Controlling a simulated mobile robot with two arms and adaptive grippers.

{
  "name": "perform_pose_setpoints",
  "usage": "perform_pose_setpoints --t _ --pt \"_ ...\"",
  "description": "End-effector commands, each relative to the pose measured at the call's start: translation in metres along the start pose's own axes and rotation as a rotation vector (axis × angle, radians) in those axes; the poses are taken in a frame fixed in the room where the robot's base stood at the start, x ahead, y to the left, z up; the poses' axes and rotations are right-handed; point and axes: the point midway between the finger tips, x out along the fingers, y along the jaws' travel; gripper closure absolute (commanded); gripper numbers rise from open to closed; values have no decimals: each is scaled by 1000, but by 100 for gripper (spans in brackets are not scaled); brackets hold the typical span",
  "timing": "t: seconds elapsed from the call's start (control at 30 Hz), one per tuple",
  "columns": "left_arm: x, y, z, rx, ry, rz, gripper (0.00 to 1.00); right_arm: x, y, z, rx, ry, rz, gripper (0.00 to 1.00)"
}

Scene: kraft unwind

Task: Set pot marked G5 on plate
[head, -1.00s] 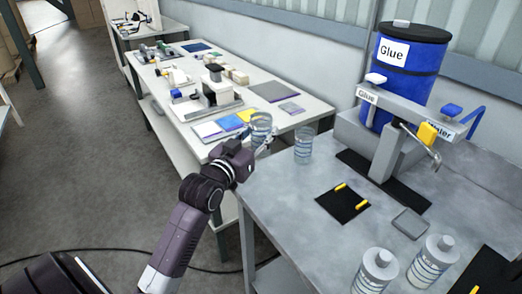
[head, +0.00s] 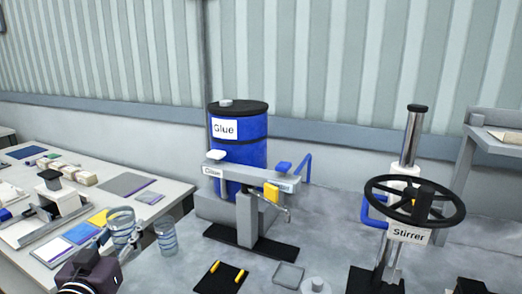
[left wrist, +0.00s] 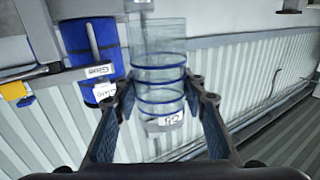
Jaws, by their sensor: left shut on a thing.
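My left gripper (head: 112,238) is shut on a clear pot with blue rings (head: 122,222), held up near the left end of the grey bench. In the left wrist view the pot (left wrist: 160,75) sits between both fingers; its white label (left wrist: 165,124) appears upside down and I cannot read it surely. A second clear ringed pot (head: 165,238) stands on the bench just right of the held one; its mark is not legible. A small grey square plate (head: 288,275) lies bare on the bench, beside a black mat with two yellow strips (head: 219,278). My right gripper is not in view.
A tap stand (head: 247,215) on a black base stands behind the plate, before a blue glue drum (head: 240,150). A stirrer with a black handwheel (head: 414,200) stands to the right. A lidded pot (head: 315,286) shows at the bottom edge. A cluttered white table (head: 185,190) is at left.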

Motion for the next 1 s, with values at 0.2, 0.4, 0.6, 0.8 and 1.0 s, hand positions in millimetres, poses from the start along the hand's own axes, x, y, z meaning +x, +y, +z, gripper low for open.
perform_pose_setpoints --t 0.2,0.4,0.6,0.8,1.0 --pt "-49 61 65 0 -15 44 88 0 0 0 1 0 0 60" --pt "-98 103 92 -10 -2 65 88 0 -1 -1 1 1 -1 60" --pt "-130 125 98 -19 12 68 88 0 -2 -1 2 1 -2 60" --pt "-141 131 97 -20 21 69 88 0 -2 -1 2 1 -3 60" --pt "-138 130 96 -18 22 69 88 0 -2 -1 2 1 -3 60"
